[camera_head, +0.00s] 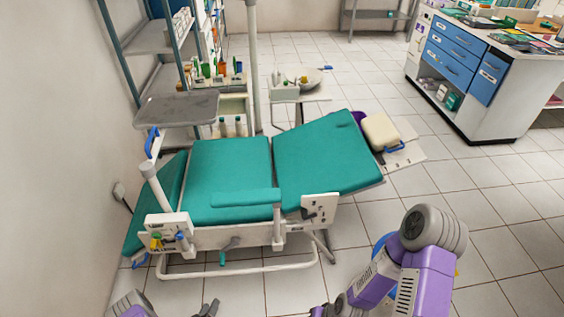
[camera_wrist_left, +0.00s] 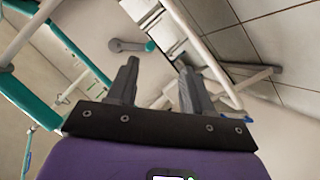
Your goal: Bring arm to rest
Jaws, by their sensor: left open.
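My left gripper (camera_head: 209,307) shows only its dark fingertips at the bottom edge in the head view, in front of the dental chair. In the left wrist view, the left gripper (camera_wrist_left: 158,75) has its two grey fingers apart, with nothing held between them. My right arm (camera_head: 425,265), purple and grey, is bent at the lower right of the head view. Its forearm slants down and left to the bottom edge, and I cannot make out its gripper there.
A teal dental chair (camera_head: 232,170) with a white frame fills the middle. A grey tray (camera_head: 176,109) stands over its left end. A shelf rack (camera_head: 150,38) is behind. A blue-drawered cabinet (camera_head: 455,61) is at the right. Tiled floor is free between chair and cabinet.

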